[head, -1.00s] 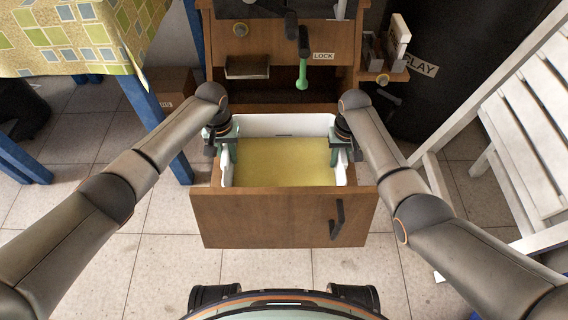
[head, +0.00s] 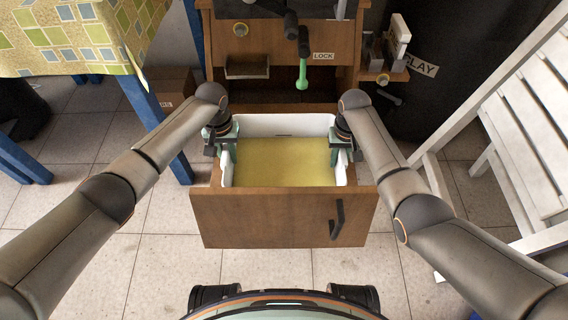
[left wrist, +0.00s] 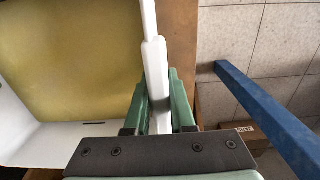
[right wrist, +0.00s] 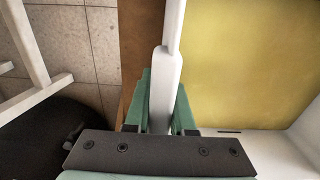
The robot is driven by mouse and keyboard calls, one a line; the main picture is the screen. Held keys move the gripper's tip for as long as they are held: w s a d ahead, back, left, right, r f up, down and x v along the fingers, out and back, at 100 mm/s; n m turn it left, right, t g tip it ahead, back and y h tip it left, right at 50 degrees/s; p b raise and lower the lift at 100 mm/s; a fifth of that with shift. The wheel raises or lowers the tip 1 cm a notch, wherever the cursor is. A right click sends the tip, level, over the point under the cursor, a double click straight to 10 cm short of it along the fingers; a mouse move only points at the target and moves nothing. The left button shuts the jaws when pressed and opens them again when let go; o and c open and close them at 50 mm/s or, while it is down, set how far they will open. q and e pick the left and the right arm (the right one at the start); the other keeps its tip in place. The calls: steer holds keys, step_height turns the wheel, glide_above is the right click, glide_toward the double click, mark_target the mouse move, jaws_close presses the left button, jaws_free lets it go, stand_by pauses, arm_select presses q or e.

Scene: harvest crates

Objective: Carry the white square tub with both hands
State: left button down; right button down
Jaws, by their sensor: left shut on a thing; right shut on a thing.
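The white square tub (head: 280,125) sits inside an open wooden drawer (head: 270,217) in the head view, with a yellow bottom or contents showing inside. My left gripper (head: 226,150) is shut on the tub's left wall; the left wrist view shows its green fingers (left wrist: 160,100) on both sides of the white rim (left wrist: 156,70). My right gripper (head: 343,150) is shut on the tub's right wall; the right wrist view shows its fingers (right wrist: 162,105) around the white rim (right wrist: 166,75). The tub looks level. The drawer front hides its near outer side.
The wooden cabinet (head: 285,45) with a green-handled item (head: 302,75) stands behind the drawer. A cloth-covered table (head: 80,40) with blue legs is at left. A white slatted chair (head: 525,120) is at right. Tiled floor (head: 270,265) is clear in front of the drawer.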

mark_target(226, 147)
arm_select(q)
steer(key=shift+w+r, duration=0.15)
steer(key=shift+r, duration=0.05)
arm_select(e)
steer(key=shift+w+r, duration=0.15)
arm_select(q)
steer(key=shift+r, duration=0.15)
arm_select(e)
steer(key=shift+r, duration=0.2)
